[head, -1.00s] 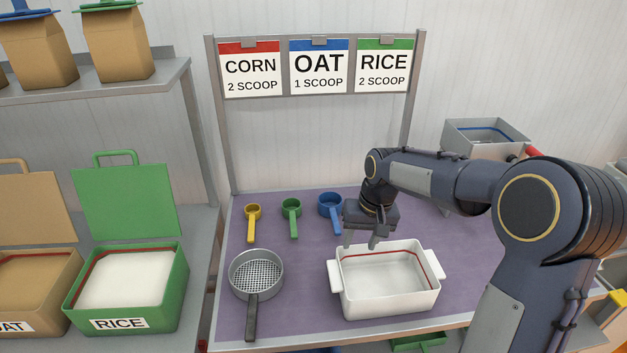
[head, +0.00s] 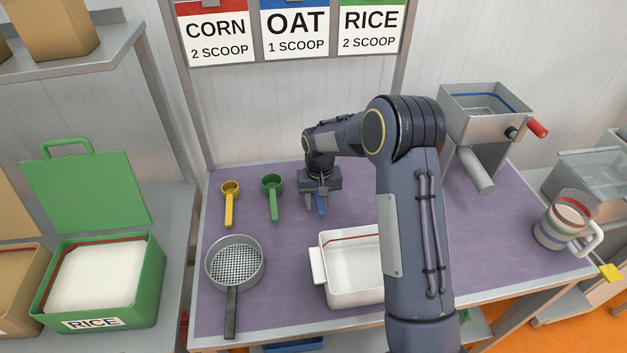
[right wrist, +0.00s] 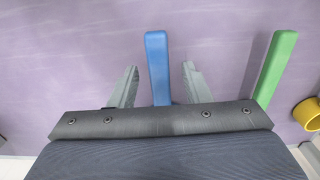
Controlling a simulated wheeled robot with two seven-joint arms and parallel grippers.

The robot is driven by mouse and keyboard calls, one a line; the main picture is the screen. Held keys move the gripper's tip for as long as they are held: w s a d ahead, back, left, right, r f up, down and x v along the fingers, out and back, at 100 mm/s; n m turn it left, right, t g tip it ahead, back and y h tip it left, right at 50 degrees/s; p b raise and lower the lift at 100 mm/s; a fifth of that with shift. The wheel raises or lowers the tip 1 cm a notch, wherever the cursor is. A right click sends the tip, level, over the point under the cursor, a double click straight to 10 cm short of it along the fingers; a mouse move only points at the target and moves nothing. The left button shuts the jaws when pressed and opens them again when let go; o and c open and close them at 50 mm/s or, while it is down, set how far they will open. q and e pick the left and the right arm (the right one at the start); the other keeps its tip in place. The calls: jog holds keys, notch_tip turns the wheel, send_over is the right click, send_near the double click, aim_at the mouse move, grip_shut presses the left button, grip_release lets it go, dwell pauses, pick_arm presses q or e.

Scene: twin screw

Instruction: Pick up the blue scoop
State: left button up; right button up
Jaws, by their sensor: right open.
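The blue scoop (head: 321,208) lies on the purple table mat, to the right of the green scoop. In the head view its cup is hidden behind my right gripper (head: 321,205), and only part of the handle shows. In the right wrist view the blue handle (right wrist: 157,65) lies between the two open fingers of my right gripper (right wrist: 158,85), with a gap on each side. The cup is hidden there by the gripper body. My left gripper is not in view.
The green scoop (head: 272,195) and yellow scoop (head: 230,200) lie to the left. A round sieve (head: 235,262) and a white bin (head: 340,295) stand in front. A metal hopper (head: 484,115) and a striped jug (head: 566,222) are at right. A green RICE box (head: 150,270) is left.

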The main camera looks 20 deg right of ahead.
jog(key=shift+f, duration=0.55)
jog(key=c, duration=0.9)
grip_shut()
jog(key=shift+r, duration=0.2)
